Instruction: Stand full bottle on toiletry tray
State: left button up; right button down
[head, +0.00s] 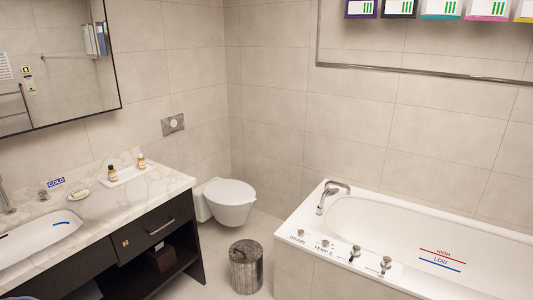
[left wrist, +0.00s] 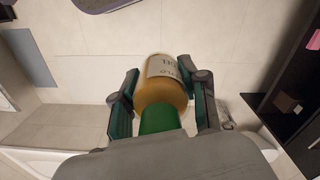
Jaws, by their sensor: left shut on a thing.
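In the left wrist view my left gripper (left wrist: 163,92) is shut on an amber bottle (left wrist: 160,95) with a pale printed label. A green part, perhaps its cap, lies between the fingers on the camera side. Neither this gripper nor the held bottle shows in the head view. There the white toiletry tray (head: 127,176) lies on the marble counter at the left. My right gripper is in neither view.
A soap dish (head: 78,195) and a sink (head: 35,240) share the counter (head: 125,205) with the tray. A toilet (head: 230,203), a bin (head: 246,267) and a bathtub (head: 350,215) stand to the right. Some counter is bare in front of the tray.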

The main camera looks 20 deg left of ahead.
aim_at(129, 175)
jog(key=i+j+u, duration=0.55)
jog(key=u, duration=0.3)
jog(key=i+u, duration=0.4)
jog(key=i, duration=0.1)
